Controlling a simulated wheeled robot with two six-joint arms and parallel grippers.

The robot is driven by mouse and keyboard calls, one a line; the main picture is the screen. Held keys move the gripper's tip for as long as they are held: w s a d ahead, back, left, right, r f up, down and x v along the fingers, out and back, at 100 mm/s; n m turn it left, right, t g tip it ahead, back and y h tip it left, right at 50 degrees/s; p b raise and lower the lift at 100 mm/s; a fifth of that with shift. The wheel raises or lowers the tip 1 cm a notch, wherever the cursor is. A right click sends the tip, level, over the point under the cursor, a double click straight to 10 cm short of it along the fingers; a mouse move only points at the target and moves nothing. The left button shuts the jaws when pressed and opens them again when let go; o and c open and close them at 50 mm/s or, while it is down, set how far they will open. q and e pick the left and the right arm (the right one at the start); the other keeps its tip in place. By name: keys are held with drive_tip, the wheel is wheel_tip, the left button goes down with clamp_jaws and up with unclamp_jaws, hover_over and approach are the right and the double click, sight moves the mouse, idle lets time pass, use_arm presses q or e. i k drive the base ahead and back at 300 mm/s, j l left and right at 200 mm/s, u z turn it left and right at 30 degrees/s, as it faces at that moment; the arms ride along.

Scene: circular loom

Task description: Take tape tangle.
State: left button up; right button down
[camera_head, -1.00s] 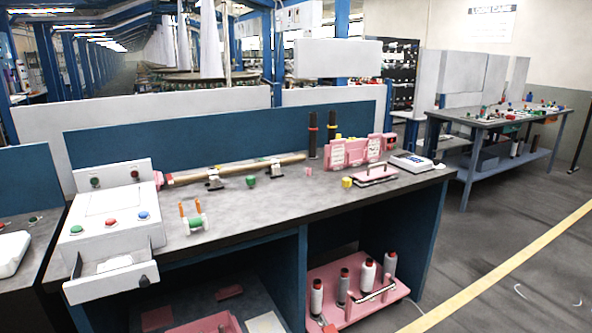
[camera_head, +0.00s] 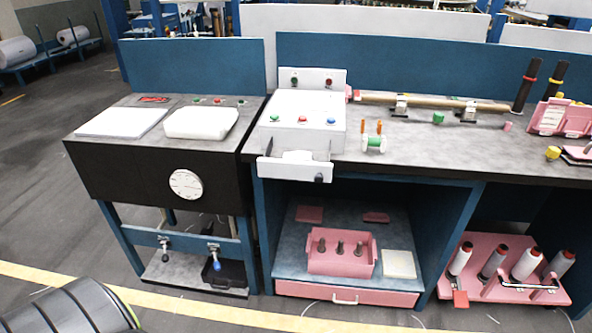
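I cannot pick out a tape tangle with certainty. A small flat red shape (camera_head: 155,99) lies at the back of the left bench, behind a white pad; it is too small to tell whether it is tangled tape. Neither of my grippers is in view.
The left bench (camera_head: 85,155) carries a white pad (camera_head: 122,121), a white block (camera_head: 201,122) and a front dial (camera_head: 186,184). A black tray (camera_head: 219,274) sits on its low shelf. A dark rounded object (camera_head: 75,308) stands at bottom left. Floor left of the bench is clear.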

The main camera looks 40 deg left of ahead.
sight(300, 154)
drive_tip(key=u, duration=0.7)
drive_tip(key=i+l, duration=0.05)
